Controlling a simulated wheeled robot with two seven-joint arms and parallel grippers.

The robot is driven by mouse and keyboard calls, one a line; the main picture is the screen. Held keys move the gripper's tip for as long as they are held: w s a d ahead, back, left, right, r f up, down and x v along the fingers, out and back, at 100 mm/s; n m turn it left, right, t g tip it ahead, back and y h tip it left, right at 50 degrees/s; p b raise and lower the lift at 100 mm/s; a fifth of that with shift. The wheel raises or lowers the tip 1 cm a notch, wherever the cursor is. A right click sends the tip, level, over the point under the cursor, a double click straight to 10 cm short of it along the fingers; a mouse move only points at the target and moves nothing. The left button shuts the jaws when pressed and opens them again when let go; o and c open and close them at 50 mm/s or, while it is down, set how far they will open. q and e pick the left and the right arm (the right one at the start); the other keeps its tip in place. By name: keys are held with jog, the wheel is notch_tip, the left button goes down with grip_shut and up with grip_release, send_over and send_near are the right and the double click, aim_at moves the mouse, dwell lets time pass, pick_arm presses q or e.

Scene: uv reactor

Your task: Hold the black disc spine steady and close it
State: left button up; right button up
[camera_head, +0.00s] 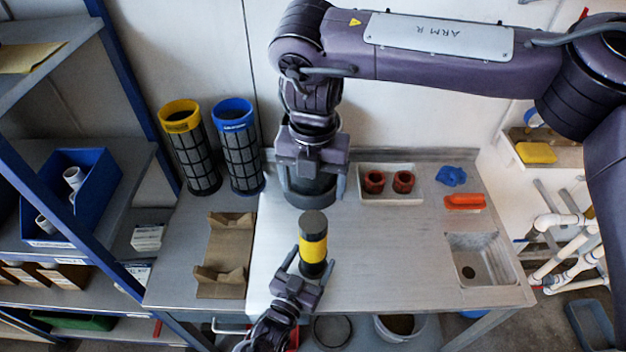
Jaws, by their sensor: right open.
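An upright black cylinder with a wide yellow band (313,247) stands at the middle of the bench. My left gripper (310,264) comes from below, with its fingers on either side of the cylinder's lower part. I cannot tell whether they press on it. My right gripper (312,186) points down behind the cylinder, fingers open on either side of a dark grey round piece (313,193). Its top is hidden by the gripper, and I cannot tell whether it is touched. I cannot tell for certain which piece is the disc spine.
Yellow-rimmed (195,150) and blue-rimmed (239,150) mesh cylinders stand at the back left. A brown cradle (222,272) lies left. A white tray (410,170) holds two red rings. A blue piece (451,176), an orange piece (464,202) and a sink (458,248) are right.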

pick_arm(q)
jog(key=b+v, duration=0.1)
jog(key=v, duration=0.6)
jog(key=shift+s+a, duration=0.2)
jog(key=shift+s, duration=0.1)
